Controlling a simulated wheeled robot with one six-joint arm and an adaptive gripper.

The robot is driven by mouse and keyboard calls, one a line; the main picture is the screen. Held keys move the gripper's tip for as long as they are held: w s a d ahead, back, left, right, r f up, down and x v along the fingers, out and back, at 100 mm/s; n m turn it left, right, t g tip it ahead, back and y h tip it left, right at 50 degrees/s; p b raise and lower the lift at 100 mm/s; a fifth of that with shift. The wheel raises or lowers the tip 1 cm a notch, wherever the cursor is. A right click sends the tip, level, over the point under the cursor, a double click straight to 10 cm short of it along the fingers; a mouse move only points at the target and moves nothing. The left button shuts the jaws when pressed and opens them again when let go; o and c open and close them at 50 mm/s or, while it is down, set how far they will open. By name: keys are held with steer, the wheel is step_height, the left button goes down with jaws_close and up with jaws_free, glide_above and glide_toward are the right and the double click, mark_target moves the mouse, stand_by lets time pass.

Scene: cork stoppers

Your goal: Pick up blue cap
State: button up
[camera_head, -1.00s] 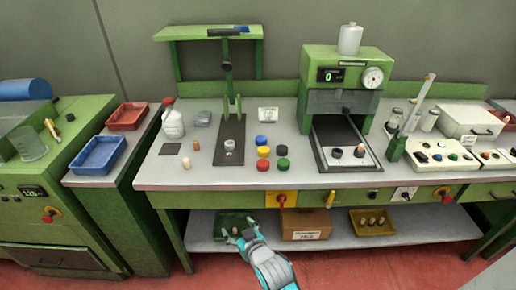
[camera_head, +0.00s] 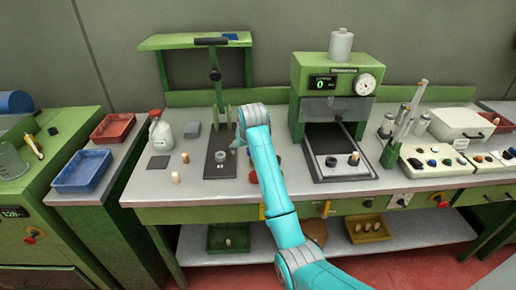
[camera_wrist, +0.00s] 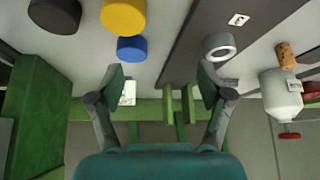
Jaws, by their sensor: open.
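The blue cap (camera_wrist: 131,48) lies on the grey bench top in the wrist view, beside a larger yellow cap (camera_wrist: 123,15). In the head view my arm hides both. My gripper (camera_wrist: 162,82) is open and empty, its two fingers spread wide. In the head view my gripper (camera_head: 238,143) is over the bench, near the dark base plate of the green press.
A black cap (camera_wrist: 55,15) lies beside the yellow one. A grey ring (camera_wrist: 219,45) sits on the dark plate (camera_wrist: 195,30). A white bottle (camera_head: 161,134) stands at the bench's left. The green gauge machine (camera_head: 333,85) stands right of my arm.

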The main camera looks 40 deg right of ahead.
steer(key=d+r+g, duration=0.2)
steer(key=d+r, duration=0.2)
steer(key=d, duration=0.1)
steer(key=shift+m, duration=0.4)
steer(key=x, duration=0.4)
steer(key=shift+a+f, duration=0.2)
steer(key=shift+f, duration=0.2)
steer(key=shift+w+x, duration=0.1)
steer(key=shift+x, duration=1.4)
steer(key=shift+w+x, duration=0.15)
steer(key=shift+x, duration=1.35)
steer(key=shift+a, duration=0.1)
steer(key=c, duration=0.9)
